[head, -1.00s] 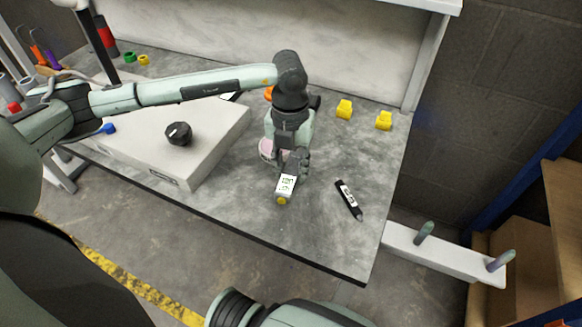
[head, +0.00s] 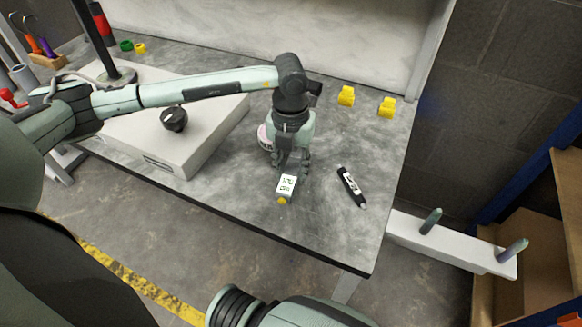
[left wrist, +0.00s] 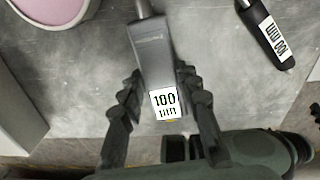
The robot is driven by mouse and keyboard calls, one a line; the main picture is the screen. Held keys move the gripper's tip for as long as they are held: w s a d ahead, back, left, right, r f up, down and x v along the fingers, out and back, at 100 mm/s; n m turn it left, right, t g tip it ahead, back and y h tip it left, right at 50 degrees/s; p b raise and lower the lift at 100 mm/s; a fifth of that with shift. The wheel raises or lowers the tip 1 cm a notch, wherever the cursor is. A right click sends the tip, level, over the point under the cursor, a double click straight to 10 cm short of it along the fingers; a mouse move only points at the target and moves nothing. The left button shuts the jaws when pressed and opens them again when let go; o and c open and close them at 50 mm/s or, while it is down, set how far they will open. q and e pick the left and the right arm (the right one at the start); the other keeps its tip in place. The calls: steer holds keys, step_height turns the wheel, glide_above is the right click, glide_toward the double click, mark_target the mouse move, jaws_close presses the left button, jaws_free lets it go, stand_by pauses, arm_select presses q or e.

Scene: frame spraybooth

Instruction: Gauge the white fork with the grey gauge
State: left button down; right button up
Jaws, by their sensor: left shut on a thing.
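The grey gauge (head: 287,185) is in my left gripper (head: 291,165), low over the front part of the grey bench. The gripper is shut on it. In the left wrist view the gauge (left wrist: 153,55) sits between the two dark fingers (left wrist: 162,85), its white display reading 100 with a unit below. I cannot make out a thing that is clearly the white fork in either view. A white bar (head: 450,243) with two greenish pegs stands beyond the bench's right edge; I cannot tell whether it is the fork.
A black marked tool (head: 351,187) lies right of the gauge. A pink-topped round tub (head: 264,137) stands behind the gripper. A white box (head: 205,148) with a black knob (head: 174,119) is left. Yellow blocks (head: 346,96) stand at the back. The bench's front right is clear.

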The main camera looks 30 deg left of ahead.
mark_target(291, 172)
arm_select(q)
steer(key=shift+f, duration=0.1)
steer(key=c, duration=1)
jaws_free()
step_height(291, 172, up, 12)
steer(key=shift+r, duration=0.1)
